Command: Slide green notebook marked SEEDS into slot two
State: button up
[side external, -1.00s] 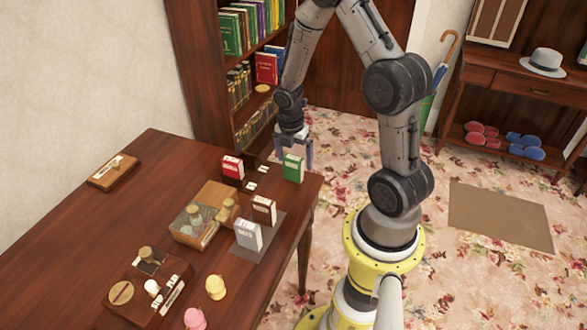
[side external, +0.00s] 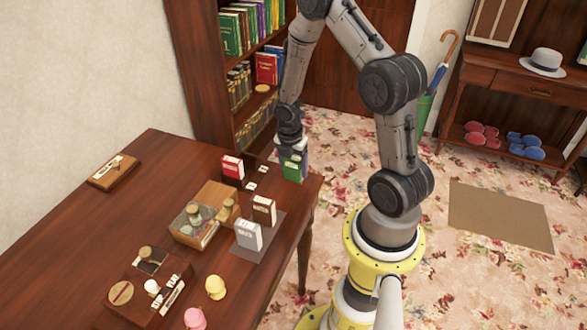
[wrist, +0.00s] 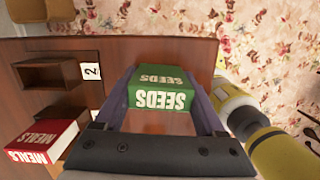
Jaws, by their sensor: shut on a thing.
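The green notebook marked SEEDS (side external: 292,168) stands upright near the table's far right corner; its label faces the camera in the wrist view (wrist: 162,90). My gripper (wrist: 163,100) is shut on it, one finger at each side. In the side view my gripper (side external: 292,150) is right over the notebook. Slot two shows in the wrist view as an empty dark wooden opening (wrist: 48,74) beside a white card marked 2 (wrist: 90,72). I cannot tell whether the notebook is clear of the table.
A red notebook marked MEALS (wrist: 42,140) stands beside the empty slot. On the table are a white notebook (side external: 248,236), a brown notebook (side external: 264,210), a wooden box with jars (side external: 196,226) and a wooden tray (side external: 145,288).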

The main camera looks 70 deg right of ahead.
jog(key=shift+r, duration=0.15)
jog(key=shift+c, duration=0.2)
jog(key=shift+r, duration=0.2)
notch_tip(320, 180, up, 2)
jog(key=shift+r, duration=0.15)
jog(key=s+a+r, duration=0.8)
jog(key=s+r, duration=0.2)
jog(key=s, duration=0.1)
send_near(293, 157)
jog(key=w+r, duration=0.4)
jog(key=w+d+f, duration=0.1)
jog(key=w+f, duration=0.5)
jog(key=w, duration=0.5)
jog(key=shift+d+f+n, duration=0.3)
jog(key=shift+f+n, duration=0.05)
jog(key=shift+n, duration=0.05)
